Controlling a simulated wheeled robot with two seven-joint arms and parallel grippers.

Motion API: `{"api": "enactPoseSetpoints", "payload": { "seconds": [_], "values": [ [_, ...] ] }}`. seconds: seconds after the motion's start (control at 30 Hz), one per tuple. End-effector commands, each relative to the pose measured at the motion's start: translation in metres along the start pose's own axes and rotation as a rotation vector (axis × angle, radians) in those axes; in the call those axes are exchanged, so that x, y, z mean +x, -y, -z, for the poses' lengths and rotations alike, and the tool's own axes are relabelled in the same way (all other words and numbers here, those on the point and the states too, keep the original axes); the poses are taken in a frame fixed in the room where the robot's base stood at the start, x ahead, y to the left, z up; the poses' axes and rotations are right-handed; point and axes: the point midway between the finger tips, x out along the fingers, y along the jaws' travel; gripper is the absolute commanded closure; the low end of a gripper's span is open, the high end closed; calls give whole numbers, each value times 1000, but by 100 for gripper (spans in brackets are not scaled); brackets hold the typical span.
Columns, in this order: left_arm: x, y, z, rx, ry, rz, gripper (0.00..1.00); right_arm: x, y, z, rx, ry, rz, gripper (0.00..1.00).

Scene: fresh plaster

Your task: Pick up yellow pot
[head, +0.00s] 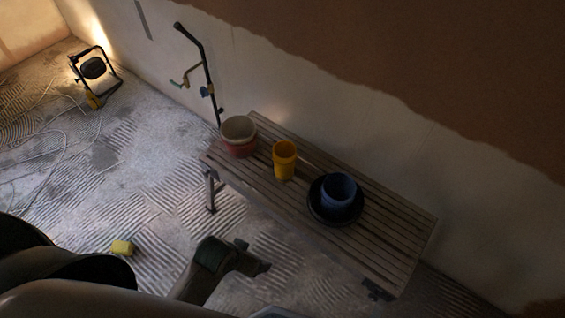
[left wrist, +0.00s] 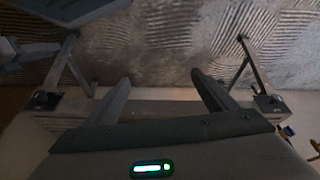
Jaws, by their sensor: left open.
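The yellow pot (head: 284,160) stands upright on a slatted wooden bench (head: 395,245), between a red and white pot (head: 239,136) and a blue pot (head: 338,190) in a dark dish (head: 320,212). My left gripper (head: 257,257) is in front of the bench, apart from the yellow pot, toward the bottom of the head view. In the left wrist view its two fingers (left wrist: 163,88) are spread with nothing between them. That view shows the bench's side and legs, but I cannot make out the yellow pot there.
A plastered wall (head: 290,85) runs behind the bench, with a dark pipe (head: 205,70) and a tap. A work lamp (head: 95,70) and cables are at the far left.

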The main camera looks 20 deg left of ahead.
Motion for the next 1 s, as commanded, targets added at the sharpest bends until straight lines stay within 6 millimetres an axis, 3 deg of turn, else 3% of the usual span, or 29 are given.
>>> {"api": "enactPoseSetpoints", "payload": {
  "seconds": [0.1,0.2,0.6,1.0],
  "values": [
    [-26,-12,34,3,7,-42,21,0,-1,-4,0,8,-1,69],
    [-35,-22,56,7,26,-76,21,-2,-2,-10,0,17,-2,69],
    [-42,-48,157,40,114,-160,21,-4,-2,-17,0,27,-2,69],
    [-58,-28,265,18,230,-111,21,0,-2,0,1,6,-2,69]
  ]
}}
